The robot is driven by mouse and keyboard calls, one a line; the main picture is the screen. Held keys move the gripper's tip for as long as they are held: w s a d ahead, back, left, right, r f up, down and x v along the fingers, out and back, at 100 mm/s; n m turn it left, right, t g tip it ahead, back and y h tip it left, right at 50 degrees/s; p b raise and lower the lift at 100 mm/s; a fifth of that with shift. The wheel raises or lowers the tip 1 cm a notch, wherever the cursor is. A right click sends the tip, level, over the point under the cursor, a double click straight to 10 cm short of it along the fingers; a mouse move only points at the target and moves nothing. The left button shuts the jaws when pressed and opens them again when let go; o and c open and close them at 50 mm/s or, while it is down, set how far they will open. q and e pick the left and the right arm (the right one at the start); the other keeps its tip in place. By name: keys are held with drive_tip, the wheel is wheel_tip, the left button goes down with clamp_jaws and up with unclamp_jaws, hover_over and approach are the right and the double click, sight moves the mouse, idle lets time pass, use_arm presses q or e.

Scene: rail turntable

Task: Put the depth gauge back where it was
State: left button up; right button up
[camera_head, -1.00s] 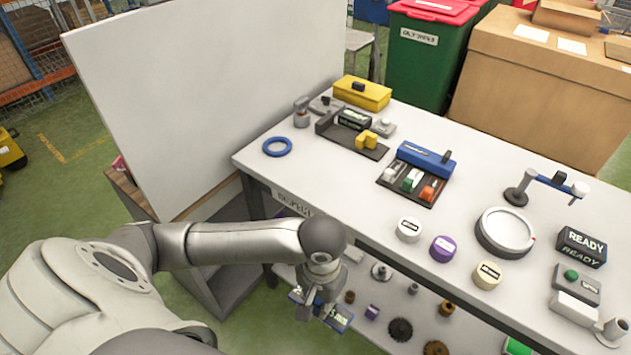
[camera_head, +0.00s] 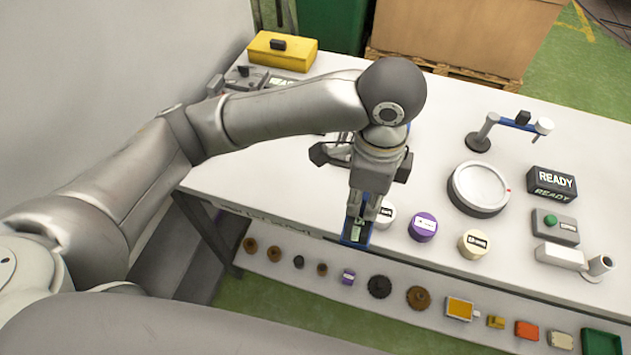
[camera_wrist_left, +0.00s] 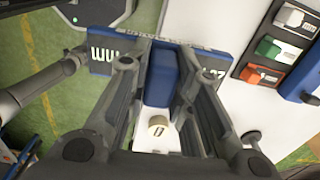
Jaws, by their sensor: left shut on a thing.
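My left gripper (camera_head: 357,212) is shut on the blue depth gauge (camera_head: 356,233), near the table's front edge, to the left of the white roll. In the left wrist view the gauge (camera_wrist_left: 162,80) is held between the two fingers (camera_wrist_left: 160,88), with printed blue-grey plates showing on both sides. Dark tray (camera_wrist_left: 250,72) with white, green and orange pieces lies to the right in the wrist view; my arm hides it in the head view. I cannot tell an empty place for the gauge. My right gripper is not in view.
A white roll (camera_head: 387,213), a purple roll (camera_head: 422,227) and a cream roll (camera_head: 473,244) stand along the front edge. Behind them are a round turntable (camera_head: 480,210) and a READY sign (camera_head: 552,184). A lower shelf (camera_head: 330,285) holds several small parts.

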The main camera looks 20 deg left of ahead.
use_arm(q)
drive_tip(key=shift+w+a, duration=0.25)
drive_tip(key=w+a+f+p, duration=0.1)
drive_tip(key=w+a+f, duration=0.1)
drive_tip(key=a, duration=0.1)
drive_tip(key=w+a+f, duration=0.2)
drive_tip(key=a+f, duration=0.1)
drive_tip(key=a, duration=0.1)
drive_tip(key=w+a+f+p, duration=0.1)
drive_tip(key=w+a+f, duration=0.1)
drive_tip(key=a+f, duration=0.1)
drive_tip(key=shift+a+p, duration=0.25)
drive_tip(key=shift+p, duration=0.05)
drive_tip(key=shift+w+a+f, duration=0.2)
drive_tip(key=shift+a+f, duration=0.1)
drive_tip(key=shift+f, duration=0.15)
drive_tip(key=f, duration=0.1)
drive_tip(key=f+p, duration=0.1)
drive_tip(key=f, duration=0.1)
drive_tip(key=shift+w+a+f, duration=0.1)
drive_tip(key=shift+a, duration=0.1)
drive_tip(key=shift+f, duration=0.2)
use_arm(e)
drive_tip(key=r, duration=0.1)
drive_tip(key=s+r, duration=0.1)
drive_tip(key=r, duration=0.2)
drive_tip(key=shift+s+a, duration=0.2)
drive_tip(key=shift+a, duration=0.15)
